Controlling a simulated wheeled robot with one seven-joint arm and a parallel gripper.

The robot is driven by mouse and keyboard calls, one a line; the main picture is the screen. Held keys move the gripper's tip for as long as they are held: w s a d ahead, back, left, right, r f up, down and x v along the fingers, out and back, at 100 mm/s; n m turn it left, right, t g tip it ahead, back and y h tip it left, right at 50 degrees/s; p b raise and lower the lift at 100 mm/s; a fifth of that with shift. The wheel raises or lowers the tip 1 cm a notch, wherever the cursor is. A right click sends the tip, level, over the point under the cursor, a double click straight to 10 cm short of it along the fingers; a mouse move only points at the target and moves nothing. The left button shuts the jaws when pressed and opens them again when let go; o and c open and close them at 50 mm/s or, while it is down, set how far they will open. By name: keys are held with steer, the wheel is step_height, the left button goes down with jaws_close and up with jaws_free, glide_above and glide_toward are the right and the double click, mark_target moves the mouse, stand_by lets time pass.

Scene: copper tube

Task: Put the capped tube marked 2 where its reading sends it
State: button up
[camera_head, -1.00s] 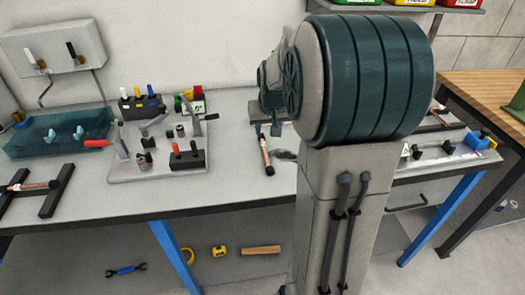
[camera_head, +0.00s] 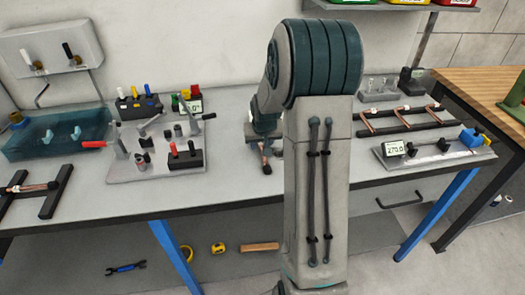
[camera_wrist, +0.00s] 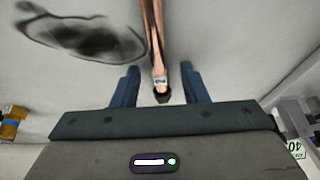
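The copper tube (camera_wrist: 153,42) lies on the grey bench top; the wrist view shows its end with a white band that appears marked 2 and a dark tip. In the head view part of it (camera_head: 266,163) shows just below my gripper (camera_head: 262,143). In the wrist view my gripper (camera_wrist: 161,88) is open, with one blue finger on each side of the tube's banded end and clear gaps. I cannot tell how far the fingers are above the bench. The measuring unit (camera_head: 430,153) at right has a display that seems to read 270.0.
A rack (camera_head: 400,118) at right holds several copper tubes. A left rack (camera_head: 45,190) holds another tube. Yellow (camera_head: 408,1) and red (camera_head: 455,2) bins sit on a shelf.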

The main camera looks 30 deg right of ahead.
steer(key=shift+f, duration=0.2)
stand_by(0.5)
jaws_close()
steer(key=shift+r, duration=0.2)
steer(key=shift+r, duration=0.2)
steer(key=r, duration=0.2)
steer(key=d+r+b, duration=0.1)
steer(key=r, duration=0.1)
steer(key=shift+s, duration=0.3)
steer(key=s+d+r+b, duration=0.1)
steer(key=s+d+r, duration=0.5)
steer(key=s+d, duration=0.1)
steer(key=shift+d+r, duration=0.3)
steer(key=shift+d, duration=0.2)
